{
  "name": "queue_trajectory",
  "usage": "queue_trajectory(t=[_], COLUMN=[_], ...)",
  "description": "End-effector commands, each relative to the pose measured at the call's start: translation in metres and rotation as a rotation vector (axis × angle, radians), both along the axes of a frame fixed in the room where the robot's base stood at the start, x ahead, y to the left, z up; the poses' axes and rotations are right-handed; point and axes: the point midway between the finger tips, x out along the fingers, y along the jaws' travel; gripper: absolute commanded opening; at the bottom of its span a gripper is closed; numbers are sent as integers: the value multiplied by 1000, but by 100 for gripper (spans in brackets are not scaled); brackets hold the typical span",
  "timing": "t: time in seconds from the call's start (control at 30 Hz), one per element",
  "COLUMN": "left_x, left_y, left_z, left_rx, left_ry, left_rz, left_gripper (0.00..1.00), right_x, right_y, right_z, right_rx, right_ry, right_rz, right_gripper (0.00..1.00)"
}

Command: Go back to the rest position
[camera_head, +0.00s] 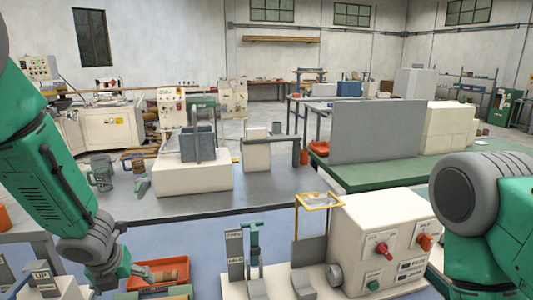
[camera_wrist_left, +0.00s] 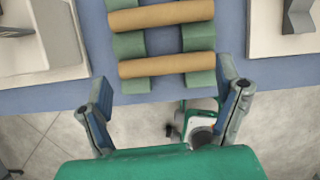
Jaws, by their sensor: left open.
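My left gripper (camera_head: 122,276) hangs low at the left of the head view, close to an orange tray (camera_head: 176,268). In the left wrist view its two fingers (camera_wrist_left: 165,82) are spread apart with nothing between them. Beyond the fingertips, two tan rods (camera_wrist_left: 160,66) lie across green supports (camera_wrist_left: 131,44) on a blue-grey surface. I cannot tell whether the fingers are above or level with these supports. My right arm enters at the right edge of the head view; its gripper is out of the picture.
A white machine box (camera_head: 385,240) with red knobs stands at front right, with a yellow frame (camera_head: 319,201) beside it. A green table (camera_head: 362,176) carries a grey panel (camera_head: 378,131).

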Motion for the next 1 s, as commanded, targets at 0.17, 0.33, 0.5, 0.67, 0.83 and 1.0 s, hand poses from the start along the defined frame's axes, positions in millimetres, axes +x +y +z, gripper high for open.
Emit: queue_trajectory(t=[0.17, 0.33, 0.5, 0.67, 0.83, 1.0], left_x=[-21, -50, -90, -149, -227, -286], left_y=[-10, -24, -41, -63, -71, -55], left_z=[-36, -72, -121, -193, -275, -321], left_rx=[-90, -199, -338, -495, -602, -608], left_ry=[46, 99, 174, 272, 287, 128], left_rz=[130, 313, 601, 1090, 1845, 2427], left_gripper=[85, 85, 85, 85, 85, 85], right_x=[1, 1, 1, 1, 1, 1], right_y=[0, 0, 0, 0, 0, 0], right_z=[-12, -25, -44, -75, -119, -147], right_rx=[0, 0, 0, 0, 0, 0], right_ry=[-2, -2, -1, -1, -1, -1], right_rz=[0, 0, 0, 0, 0, 0], right_gripper=[40, 40, 40, 40, 40, 40])
